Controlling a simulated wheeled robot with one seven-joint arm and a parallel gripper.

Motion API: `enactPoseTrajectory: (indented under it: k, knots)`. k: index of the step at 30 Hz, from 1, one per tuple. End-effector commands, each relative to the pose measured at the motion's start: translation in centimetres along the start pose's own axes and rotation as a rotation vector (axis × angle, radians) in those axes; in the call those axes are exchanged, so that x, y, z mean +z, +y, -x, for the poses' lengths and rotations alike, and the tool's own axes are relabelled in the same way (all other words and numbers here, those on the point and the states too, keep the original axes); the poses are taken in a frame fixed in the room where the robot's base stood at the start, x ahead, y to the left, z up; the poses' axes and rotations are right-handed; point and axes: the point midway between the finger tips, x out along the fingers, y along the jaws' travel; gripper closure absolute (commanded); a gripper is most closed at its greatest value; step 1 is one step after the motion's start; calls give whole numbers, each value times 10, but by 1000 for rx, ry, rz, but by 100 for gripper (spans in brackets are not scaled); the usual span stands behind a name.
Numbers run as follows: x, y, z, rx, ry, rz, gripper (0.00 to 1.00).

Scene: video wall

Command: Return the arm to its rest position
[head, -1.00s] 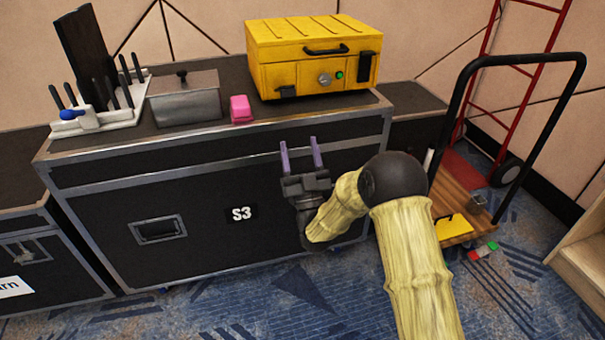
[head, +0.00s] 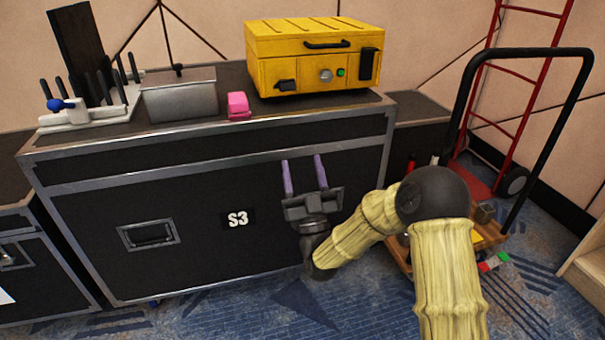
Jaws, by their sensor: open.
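My gripper (head: 305,177) is in the head view, in front of the black S3 case (head: 190,190). Its two purple fingers point up and stand apart, with nothing between them. The fingertips are below the case's top edge. My arm, in a pale yellow sleeve with a dark joint, reaches in from the lower right and bends left to the gripper. The sleeve hides part of the trolley behind it.
On the case stand a yellow box (head: 312,60), a pink block (head: 238,105), a grey lidded bin (head: 180,98) and a white rack (head: 112,112). A flat trolley (head: 398,252) with a black handle and a red hand truck (head: 518,120) are at right. Patterned carpet (head: 245,318) lies in front.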

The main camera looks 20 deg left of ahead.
Motion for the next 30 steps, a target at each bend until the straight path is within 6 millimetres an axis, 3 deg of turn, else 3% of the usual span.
enactPoseTrajectory:
  k: [8, 14, 18, 23, 30]
  knots:
    - [-2, 2, -6, -12, -28, 9, 44]
    - [-2, 15, -24, -73, -225, 55, 44]
    - [-1, 35, -29, -104, -436, 95, 44]
    - [-4, 65, -21, -99, -682, 134, 44]
    - [-29, 118, 14, -18, -1052, 164, 44]
